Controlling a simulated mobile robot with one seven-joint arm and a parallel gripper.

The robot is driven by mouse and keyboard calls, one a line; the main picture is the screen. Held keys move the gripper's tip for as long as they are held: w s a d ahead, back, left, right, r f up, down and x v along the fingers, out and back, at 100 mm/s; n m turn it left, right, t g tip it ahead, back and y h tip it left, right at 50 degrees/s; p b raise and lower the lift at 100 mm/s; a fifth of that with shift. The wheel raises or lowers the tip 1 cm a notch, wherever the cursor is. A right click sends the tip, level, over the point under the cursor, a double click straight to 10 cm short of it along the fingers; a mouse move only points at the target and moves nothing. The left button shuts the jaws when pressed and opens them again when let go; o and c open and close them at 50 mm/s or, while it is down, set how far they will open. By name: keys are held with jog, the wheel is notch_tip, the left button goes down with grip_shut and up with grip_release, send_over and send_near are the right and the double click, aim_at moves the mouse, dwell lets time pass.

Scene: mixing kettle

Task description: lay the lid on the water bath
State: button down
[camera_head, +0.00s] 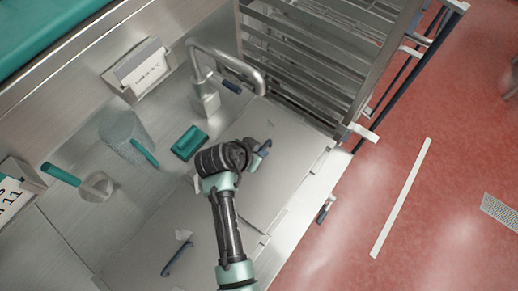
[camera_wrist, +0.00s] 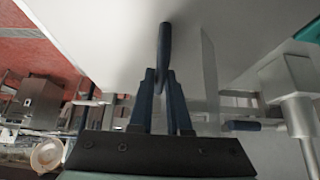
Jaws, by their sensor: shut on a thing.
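A flat grey metal lid (camera_head: 283,185) with a dark blue bar handle (camera_head: 266,147) is at the right end of the counter, beside the tap. My gripper (camera_head: 254,157) is shut on this handle. In the wrist view my gripper (camera_wrist: 163,78) has its two blue fingers around the handle (camera_wrist: 164,42), and the pale lid (camera_wrist: 110,25) fills the upper part. The lid covers the place below it, so the water bath's opening is hidden. I cannot tell whether the lid touches the rim or hangs just above it.
A second flat lid (camera_head: 135,258) with a blue handle (camera_head: 178,258) lies to the left. A metal rack (camera_head: 310,60) stands behind right. Red floor is open at right.

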jog(key=shift+f, duration=0.3)
jog(key=shift+f+b, duration=0.2)
jog(key=shift+b, duration=0.15)
dwell(0.3)
jog(key=shift+c, duration=1.5)
grip_release()
jog(key=shift+f, duration=0.1)
jog(key=shift+s, duration=0.1)
jog(key=shift+p+v, duration=3.2)
jog(key=shift+v, duration=0.3)
